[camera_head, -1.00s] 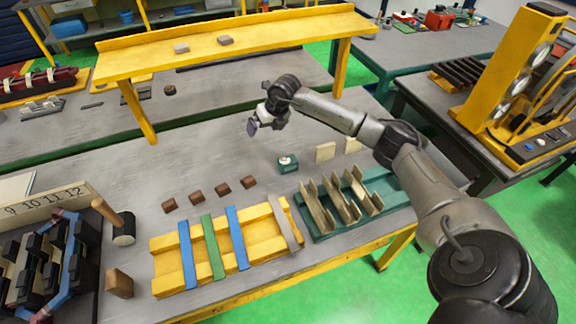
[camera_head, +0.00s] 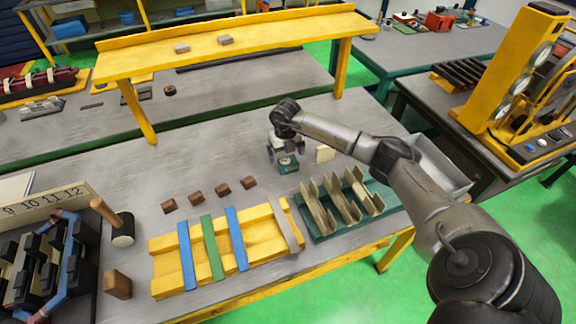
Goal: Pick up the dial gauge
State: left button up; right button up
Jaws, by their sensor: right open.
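The dial gauge (camera_head: 288,166), a small dark green block with a pale round face, stands on the grey workbench behind the green slotted rack. My right gripper (camera_head: 284,155) is right above it, pointing down, with its jaws open. The fingers appear to be at or beside the top of the gauge, and the gripper covers part of it. I cannot tell whether they touch it. My left gripper is not in view.
The green rack (camera_head: 325,226) holds several cream pieces. A cream block (camera_head: 325,153) stands close right of the gauge. A yellow shelf (camera_head: 230,50) spans the back.

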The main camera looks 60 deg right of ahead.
aim_at(288, 160)
jog(key=shift+s+f, duration=0.25)
jog(key=shift+f, duration=0.95)
jog(key=shift+s+f, duration=0.2)
jog(key=shift+f, duration=1.5)
jog(key=shift+d+r, duration=0.1)
jog(key=c, duration=1)
